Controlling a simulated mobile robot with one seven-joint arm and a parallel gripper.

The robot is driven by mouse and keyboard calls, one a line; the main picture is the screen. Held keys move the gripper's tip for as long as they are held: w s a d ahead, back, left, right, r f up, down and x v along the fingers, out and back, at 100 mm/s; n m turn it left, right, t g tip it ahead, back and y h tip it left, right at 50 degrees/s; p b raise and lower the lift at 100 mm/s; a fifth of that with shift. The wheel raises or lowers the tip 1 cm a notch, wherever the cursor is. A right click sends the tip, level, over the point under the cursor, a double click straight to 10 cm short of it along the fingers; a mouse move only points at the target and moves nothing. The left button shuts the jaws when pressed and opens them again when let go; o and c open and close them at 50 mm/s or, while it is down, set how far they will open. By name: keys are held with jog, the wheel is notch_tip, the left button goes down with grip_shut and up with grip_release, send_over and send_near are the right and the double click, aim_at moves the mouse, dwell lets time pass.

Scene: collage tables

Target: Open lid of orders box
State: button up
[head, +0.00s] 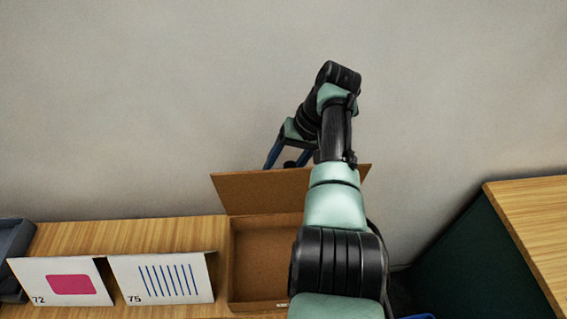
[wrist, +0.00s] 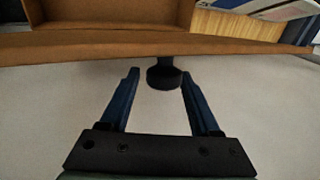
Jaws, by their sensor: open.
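The brown cardboard box (head: 262,262) stands on the wooden table, open at the top, with its inside visible and looking empty where I can see it. Its lid (head: 262,190) stands raised along the back edge. My arm hides the box's right part. My gripper (head: 287,160) is open, above and behind the lid's top edge, near the wall.
Two white cards stand left of the box, one marked 72 (head: 62,283) and one marked 75 (head: 165,278). A dark grey tray (head: 12,245) is at the far left. Another wooden table (head: 535,225) with a dark green side is at the right. A plain wall is behind.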

jog(key=b+v, duration=0.3)
jog(key=v, duration=1)
jog(key=shift+w+a, duration=0.1)
jog(key=shift+w, duration=0.05)
